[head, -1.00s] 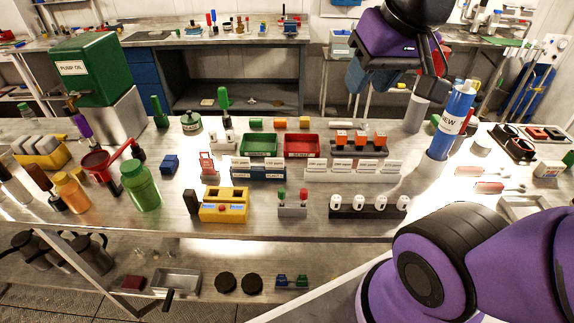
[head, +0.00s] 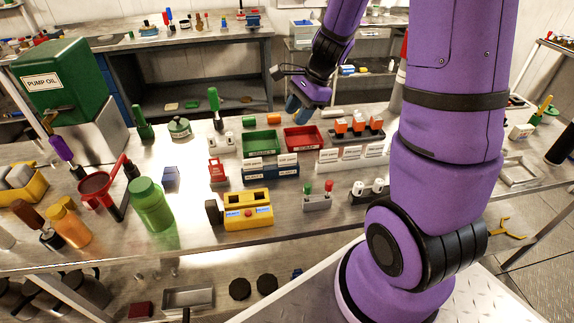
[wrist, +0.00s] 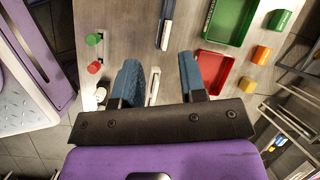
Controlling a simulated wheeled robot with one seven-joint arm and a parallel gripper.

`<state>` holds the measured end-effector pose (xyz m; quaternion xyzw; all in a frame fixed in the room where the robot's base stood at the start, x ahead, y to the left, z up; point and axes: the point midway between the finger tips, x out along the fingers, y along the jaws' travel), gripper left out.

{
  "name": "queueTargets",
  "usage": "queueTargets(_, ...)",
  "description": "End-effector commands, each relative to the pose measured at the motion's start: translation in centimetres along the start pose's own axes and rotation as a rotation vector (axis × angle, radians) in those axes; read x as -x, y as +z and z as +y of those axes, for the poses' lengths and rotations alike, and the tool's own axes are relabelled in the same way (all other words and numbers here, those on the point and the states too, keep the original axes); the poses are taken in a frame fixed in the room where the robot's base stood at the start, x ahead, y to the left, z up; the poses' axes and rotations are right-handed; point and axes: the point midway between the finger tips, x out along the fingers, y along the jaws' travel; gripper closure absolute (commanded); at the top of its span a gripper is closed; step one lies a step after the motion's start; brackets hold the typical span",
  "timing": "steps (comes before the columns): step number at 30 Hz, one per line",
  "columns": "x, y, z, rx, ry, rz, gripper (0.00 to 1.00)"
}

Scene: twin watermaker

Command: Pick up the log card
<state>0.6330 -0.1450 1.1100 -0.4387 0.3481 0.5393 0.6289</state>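I cannot tell which card is the log card; the labels are too small to read. White cards (head: 253,163) stand in a blue holder (head: 258,177) behind the yellow box. More white labelled cards (head: 350,153) stand in a white rack to its right. My gripper (head: 304,108) is above the bench near the red tray, behind the card holders. In the wrist view my gripper (wrist: 160,75) is open and empty. A thin white strip (wrist: 153,86) shows below, between the fingers, and a blue and white holder (wrist: 165,27) lies ahead of them.
A green tray (head: 262,137) and a red tray (head: 319,133) sit behind the holders. A yellow box (head: 248,217) and a grey stand with green and red knobs (head: 316,203) are in front. Orange-topped items (head: 358,123) stand at right. My arm hides the bench's right part.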

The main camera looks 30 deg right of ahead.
Motion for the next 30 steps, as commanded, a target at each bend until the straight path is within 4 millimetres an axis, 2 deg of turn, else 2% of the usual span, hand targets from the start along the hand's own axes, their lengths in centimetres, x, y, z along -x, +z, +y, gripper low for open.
queueTargets(1, -1.3, -1.4, -0.1, -0.078, 0.009, -0.002, 0.62)
queueTargets(3, -2.7, -2.9, -0.2, -0.174, 0.012, -0.005, 0.62)
queueTargets(10, -5.5, -6.1, -0.1, -0.369, 0.019, -0.001, 0.62)
queueTargets(14, -6.5, -6.6, 0.0, -0.402, 0.021, -0.001, 0.62)
queueTargets(24, -11.0, -6.5, 0.0, -0.404, 0.02, 0.0, 0.62)
queueTargets(30, -12.1, -6.3, 0.0, -0.403, 0.02, 0.0, 0.62)
